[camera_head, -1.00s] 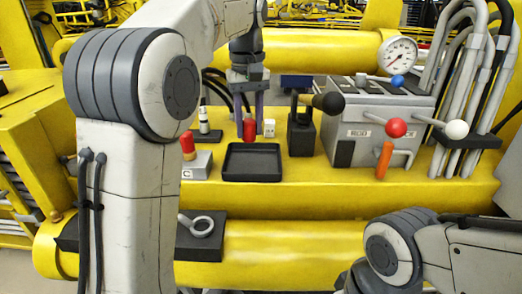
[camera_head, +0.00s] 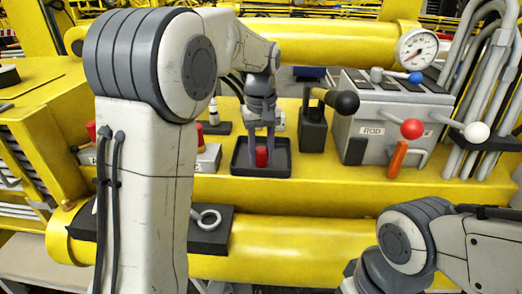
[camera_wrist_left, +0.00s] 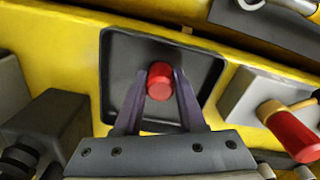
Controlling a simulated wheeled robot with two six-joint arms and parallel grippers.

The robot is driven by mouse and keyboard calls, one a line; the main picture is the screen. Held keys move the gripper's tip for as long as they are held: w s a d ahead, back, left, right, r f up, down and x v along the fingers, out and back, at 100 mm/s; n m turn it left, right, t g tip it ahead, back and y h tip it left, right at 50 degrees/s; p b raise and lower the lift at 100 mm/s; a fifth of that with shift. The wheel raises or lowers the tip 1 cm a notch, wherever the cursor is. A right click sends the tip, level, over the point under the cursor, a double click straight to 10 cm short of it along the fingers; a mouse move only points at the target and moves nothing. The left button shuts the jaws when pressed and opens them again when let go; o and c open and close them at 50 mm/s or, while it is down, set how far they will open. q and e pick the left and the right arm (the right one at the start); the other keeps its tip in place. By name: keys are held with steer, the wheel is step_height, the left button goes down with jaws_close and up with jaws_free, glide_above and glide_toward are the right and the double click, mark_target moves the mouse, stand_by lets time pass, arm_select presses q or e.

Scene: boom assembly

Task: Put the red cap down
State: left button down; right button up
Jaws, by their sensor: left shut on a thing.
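The red cap (camera_head: 261,158) is a small cylinder between the two finger tips of my left gripper (camera_head: 262,150). In the head view it is within the outline of the shallow black tray (camera_head: 240,171). The left wrist view shows the cap (camera_wrist_left: 160,76) gripped between the tips (camera_wrist_left: 160,88), above the tray floor and inside its rim (camera_wrist_left: 105,75). Whether the cap touches the floor I cannot tell. My right arm comes in at the lower right; its gripper is out of view.
A grey block (camera_wrist_left: 245,95) with a red-tipped brass fitting (camera_wrist_left: 296,135) stands right of the tray in the wrist view. A black lever block (camera_head: 313,130) and the grey lever box (camera_head: 355,150) stand right of it in the head view. A ring (camera_head: 206,218) lies on the front black plate.

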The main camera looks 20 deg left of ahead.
mark_target(261, 149)
arm_select(q)
steer(key=c, duration=0.9)
jaws_free()
steer(key=shift+f, duration=0.15)
steer(key=o, duration=0.4)
step_height(261, 149, up, 12)
steer(key=shift+r, duration=0.2)
